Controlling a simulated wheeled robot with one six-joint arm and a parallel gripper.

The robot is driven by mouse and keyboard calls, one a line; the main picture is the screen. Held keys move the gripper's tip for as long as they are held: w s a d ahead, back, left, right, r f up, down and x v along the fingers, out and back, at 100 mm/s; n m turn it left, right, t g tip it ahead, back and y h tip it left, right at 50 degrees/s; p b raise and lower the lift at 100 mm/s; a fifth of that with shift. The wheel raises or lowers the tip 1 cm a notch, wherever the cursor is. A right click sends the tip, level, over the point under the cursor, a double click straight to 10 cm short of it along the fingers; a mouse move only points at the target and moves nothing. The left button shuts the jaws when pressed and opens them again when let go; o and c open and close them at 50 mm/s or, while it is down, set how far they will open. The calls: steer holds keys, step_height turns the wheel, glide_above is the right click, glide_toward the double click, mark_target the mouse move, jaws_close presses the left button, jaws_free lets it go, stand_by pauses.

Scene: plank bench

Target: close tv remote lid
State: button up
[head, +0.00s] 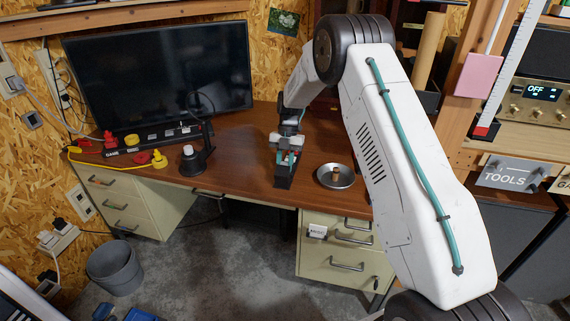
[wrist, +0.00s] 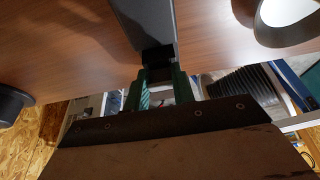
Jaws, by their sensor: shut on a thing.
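A dark, long, narrow thing, which looks like the TV remote (head: 284,182), lies at the front edge of the brown desk. It also shows in the wrist view (wrist: 148,22), running from the top edge down to my fingers. My gripper (head: 286,160) is at its far end, and its green fingers in the wrist view (wrist: 160,75) are closed around a black end piece. I cannot tell whether that piece is the lid or the body. The lid's position is hidden by my fingers and the dark shading.
A round metal dish (head: 335,183) with a small brown thing in it stands just right of the remote. A black stand (head: 198,158) and a yellow plug (head: 159,160) are to the left. A TV screen (head: 160,70) stands behind. The desk (head: 240,150) is clear left of the remote.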

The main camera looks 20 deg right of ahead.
steer(key=o, duration=1)
steer(key=v, duration=0.7)
steer(key=shift+r, duration=0.35)
steer(key=shift+w+d, duration=0.1)
steer(key=shift+w, duration=0.05)
